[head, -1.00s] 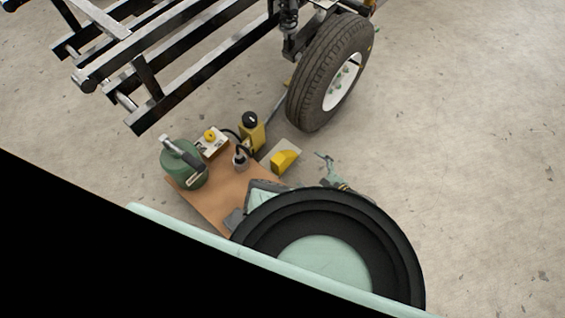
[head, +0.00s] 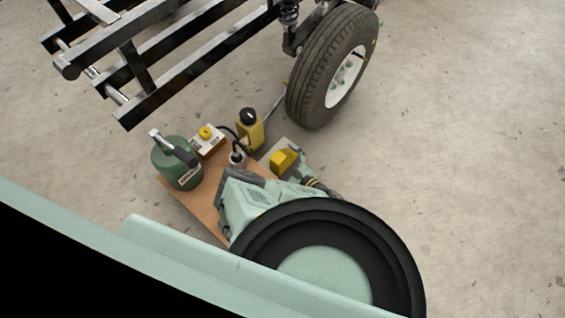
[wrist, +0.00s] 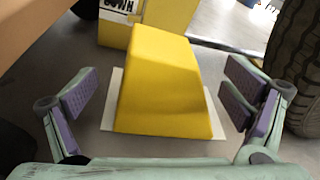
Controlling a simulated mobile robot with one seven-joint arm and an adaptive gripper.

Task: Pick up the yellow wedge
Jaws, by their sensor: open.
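The yellow wedge (wrist: 165,85) fills the middle of the wrist view, resting on a pale flat plate (wrist: 120,112). It also shows in the head view (head: 281,161), just beyond my arm. Gaps show between both pads and the wedge. In the head view my arm hides most of the gripper.
A wheel with a tyre (head: 330,75) is close at the right. A brown board (head: 200,200) at left carries a green canister (head: 175,165) and a control box (head: 207,140). Floor at right is clear.

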